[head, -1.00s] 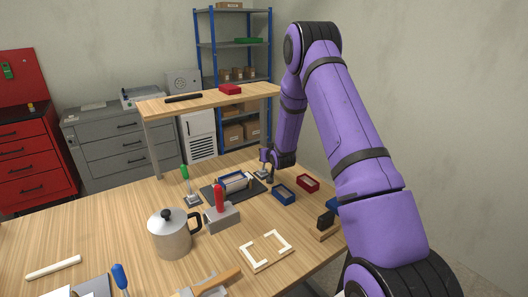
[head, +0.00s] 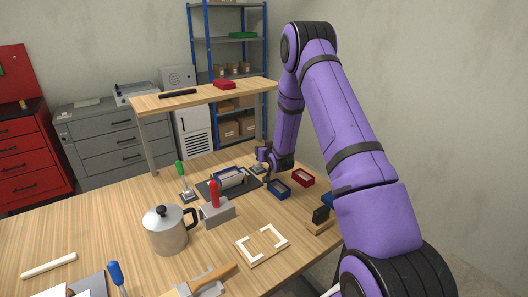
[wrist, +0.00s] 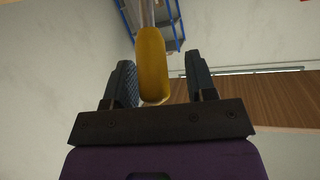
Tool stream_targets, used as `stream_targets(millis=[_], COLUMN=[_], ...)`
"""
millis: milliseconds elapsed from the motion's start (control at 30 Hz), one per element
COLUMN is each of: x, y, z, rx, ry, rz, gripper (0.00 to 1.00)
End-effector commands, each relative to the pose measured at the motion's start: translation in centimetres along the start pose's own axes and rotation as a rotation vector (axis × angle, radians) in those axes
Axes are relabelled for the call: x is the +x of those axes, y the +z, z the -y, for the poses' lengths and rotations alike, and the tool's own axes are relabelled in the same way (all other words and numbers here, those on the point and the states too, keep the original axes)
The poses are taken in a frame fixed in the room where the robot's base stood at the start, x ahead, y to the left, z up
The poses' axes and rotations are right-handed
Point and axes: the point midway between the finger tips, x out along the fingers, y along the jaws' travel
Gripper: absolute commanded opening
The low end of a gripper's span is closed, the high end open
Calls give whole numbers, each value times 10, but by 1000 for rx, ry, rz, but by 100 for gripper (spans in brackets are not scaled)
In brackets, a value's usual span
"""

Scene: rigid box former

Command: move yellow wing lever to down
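The yellow wing lever (wrist: 152,65) shows in the wrist view as a rounded yellow grip on a pale metal rod. My gripper (wrist: 160,82) is open, with one dark finger on each side of the yellow grip. A gap shows on both sides, wider on the right, so the fingers look apart from it. In the head view my gripper (head: 262,154) is small, at the far right part of the bench, above a small grey base (head: 258,169). The yellow grip cannot be made out there.
A box-forming fixture (head: 229,179) stands just left of my gripper. Green (head: 181,168) and red (head: 214,193) levers stand farther left. Blue (head: 277,190) and red (head: 302,177) trays lie close at the right. A raised shelf (head: 210,93) spans behind.

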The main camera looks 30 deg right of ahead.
Motion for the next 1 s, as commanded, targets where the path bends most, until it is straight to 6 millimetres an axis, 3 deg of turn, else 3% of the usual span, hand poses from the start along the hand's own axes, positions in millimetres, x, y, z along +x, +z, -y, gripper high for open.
stream_targets(millis=[367, 800, 1000], x=[-10, -86, -105], y=[-1, 0, 0], z=[0, 0, 0], rx=[0, 1, 0], ry=[0, 1, 1], rz=[0, 0, 0], gripper=[51, 51, 51])
